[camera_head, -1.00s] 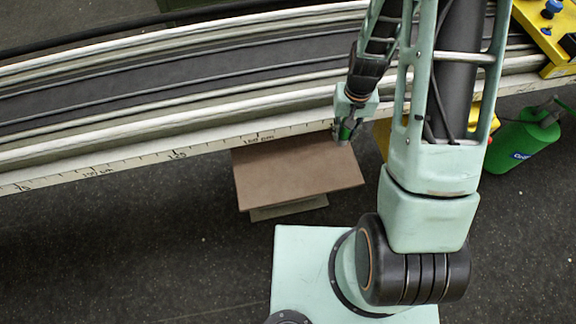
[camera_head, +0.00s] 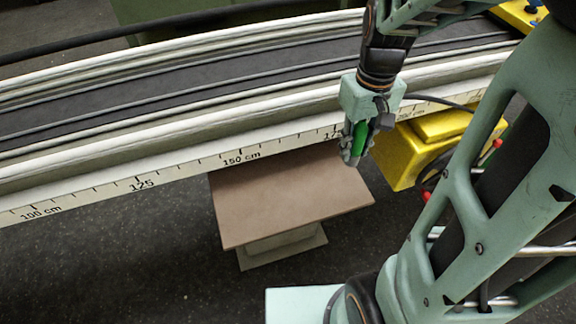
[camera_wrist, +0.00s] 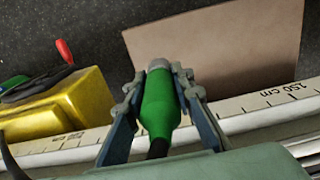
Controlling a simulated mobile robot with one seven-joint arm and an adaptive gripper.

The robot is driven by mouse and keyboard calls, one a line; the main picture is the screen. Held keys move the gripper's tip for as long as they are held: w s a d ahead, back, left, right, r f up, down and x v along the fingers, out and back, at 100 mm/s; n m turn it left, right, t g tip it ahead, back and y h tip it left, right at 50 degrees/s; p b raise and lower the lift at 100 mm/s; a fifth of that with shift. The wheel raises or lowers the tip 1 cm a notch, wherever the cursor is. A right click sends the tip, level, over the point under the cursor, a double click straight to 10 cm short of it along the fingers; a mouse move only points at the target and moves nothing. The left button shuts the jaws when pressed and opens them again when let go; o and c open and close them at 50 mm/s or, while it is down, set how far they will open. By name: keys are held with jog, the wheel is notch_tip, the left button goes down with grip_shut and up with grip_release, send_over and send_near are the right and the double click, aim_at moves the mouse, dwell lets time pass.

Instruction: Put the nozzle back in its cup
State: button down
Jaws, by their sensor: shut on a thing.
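The nozzle (camera_wrist: 160,105) has a green body with a grey end. My gripper (camera_wrist: 158,75) is shut around it in the wrist view, one finger along each side. In the head view my gripper (camera_head: 354,155) hangs at the near edge of the long boom, and a strip of the green nozzle (camera_head: 360,137) shows between the fingers. The nozzle's grey end points away from the wrist. I cannot make out the cup in these frames.
A brown board on a pedestal (camera_head: 280,200) stands on the dark floor below my gripper. The boom (camera_head: 200,135) with its centimetre scale runs behind. A yellow box (camera_head: 405,155) with red-tipped parts sits to the right. Floor at left is clear.

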jog(key=a+f, duration=0.3)
jog(key=a, duration=0.1)
jog(key=w+a+f+b, duration=0.1)
jog(key=a+f, duration=0.2)
jog(key=a, duration=0.1)
jog(key=a+f, duration=0.3)
jog(key=a, duration=0.2)
jog(key=shift+w+b, duration=0.3)
jog(key=shift+b, duration=0.05)
jog(key=shift+a+f+b, duration=0.2)
jog(key=shift+f+b, duration=0.05)
jog(key=shift+f, duration=0.75)
jog(key=shift+a+f+b, duration=0.2)
jog(key=shift+f, duration=0.75)
jog(key=shift+f, duration=0.1)
jog(key=shift+f, duration=0.15)
jog(key=c, duration=1.7)
grip_release()
jog(key=shift+o, duration=0.2)
